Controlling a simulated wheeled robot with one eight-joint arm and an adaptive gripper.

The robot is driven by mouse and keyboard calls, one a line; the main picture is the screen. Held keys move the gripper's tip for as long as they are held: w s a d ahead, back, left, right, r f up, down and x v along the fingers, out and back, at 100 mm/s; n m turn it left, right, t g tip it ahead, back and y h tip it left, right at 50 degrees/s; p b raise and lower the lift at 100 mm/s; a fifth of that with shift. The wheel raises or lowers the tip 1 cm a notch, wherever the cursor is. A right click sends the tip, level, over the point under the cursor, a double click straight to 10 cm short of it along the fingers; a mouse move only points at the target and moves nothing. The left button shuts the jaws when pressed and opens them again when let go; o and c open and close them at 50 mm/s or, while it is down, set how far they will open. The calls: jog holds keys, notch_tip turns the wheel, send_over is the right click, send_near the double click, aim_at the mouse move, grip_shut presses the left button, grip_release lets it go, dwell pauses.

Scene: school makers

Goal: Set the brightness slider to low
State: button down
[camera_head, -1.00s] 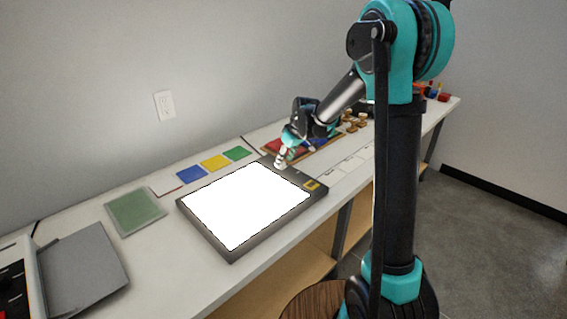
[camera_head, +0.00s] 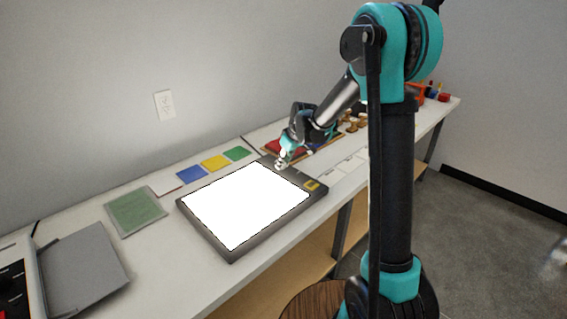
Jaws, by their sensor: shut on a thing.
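A light box (camera_head: 232,253) with a dark frame and a bright white panel (camera_head: 245,205) lies on the long white table. My gripper (camera_head: 281,164) reaches down to the frame's far right edge strip, near its back corner. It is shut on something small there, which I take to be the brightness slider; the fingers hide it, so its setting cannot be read. A yellow mark (camera_head: 312,185) shows on the same strip, nearer the front corner.
Blue (camera_head: 191,174), yellow (camera_head: 215,162) and green (camera_head: 237,153) squares lie behind the light box. A green mat (camera_head: 136,211) and a grey panel (camera_head: 85,270) lie to the left. A tray with red and blue pieces sits behind my gripper.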

aim_at(293, 175)
jog(key=shift+s+d, duration=2.25)
jog(key=c, duration=1.3)
grip_release()
jog(key=shift+d, duration=0.1)
jog(key=shift+o, duration=0.4)
jog(key=shift+r, duration=0.1)
jog(key=v, duration=1.1)
jog(key=shift+s+r, duration=0.15)
jog(key=shift+r, duration=0.2)
jog(key=shift+d, duration=0.15)
